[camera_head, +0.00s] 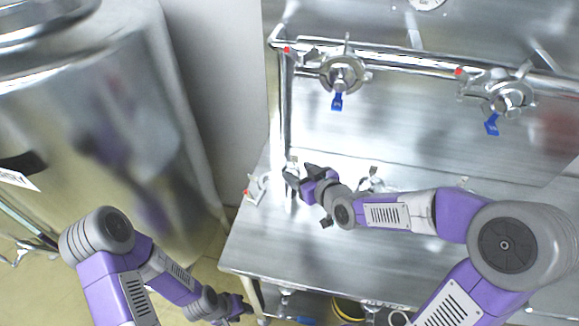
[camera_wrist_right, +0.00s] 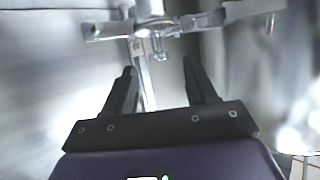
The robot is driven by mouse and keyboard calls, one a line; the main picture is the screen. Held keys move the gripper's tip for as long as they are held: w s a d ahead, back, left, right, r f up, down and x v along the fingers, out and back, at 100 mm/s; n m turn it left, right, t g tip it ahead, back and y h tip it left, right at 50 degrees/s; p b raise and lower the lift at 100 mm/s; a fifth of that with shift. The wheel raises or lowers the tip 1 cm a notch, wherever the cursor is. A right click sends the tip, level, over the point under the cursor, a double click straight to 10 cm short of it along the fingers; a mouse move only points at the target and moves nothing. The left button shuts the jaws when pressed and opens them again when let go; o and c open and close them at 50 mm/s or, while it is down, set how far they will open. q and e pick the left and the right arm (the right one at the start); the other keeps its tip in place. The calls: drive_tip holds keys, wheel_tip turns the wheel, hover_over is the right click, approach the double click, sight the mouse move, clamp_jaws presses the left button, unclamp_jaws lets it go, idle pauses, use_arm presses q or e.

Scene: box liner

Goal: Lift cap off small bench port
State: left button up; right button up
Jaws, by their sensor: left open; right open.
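A small steel bench port (camera_head: 292,163) stands near the left end of the steel bench, mostly hidden behind my right gripper. My right gripper (camera_head: 301,172) is open close beside it, with nothing between its fingers. In the right wrist view, a metal clamp-like fitting with a bar (camera_wrist_right: 153,12) lies just beyond the open right fingers (camera_wrist_right: 160,80); they appear apart from it. I cannot make out a separate cap. My left gripper (camera_head: 243,308) hangs low by the bench's front left, small and open, away from the port.
A small valve with a red mark (camera_head: 255,190) sits on the bench's left edge. Another fitting (camera_head: 372,180) stands behind my right forearm. Clamped ports with blue handles (camera_head: 337,101) hang from the pipe above. A large steel tank (camera_head: 100,120) fills the left. The bench's front left (camera_head: 265,245) is clear.

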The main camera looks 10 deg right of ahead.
sight(293, 170)
drive_tip(key=x, duration=0.4)
drive_tip(key=shift+f+b, duration=0.4)
drive_tip(key=shift+f, duration=0.05)
drive_tip(key=shift+w+a+f, duration=0.15)
drive_tip(key=shift+w+a, duration=0.05)
drive_tip(key=shift+w, duration=0.35)
clamp_jaws()
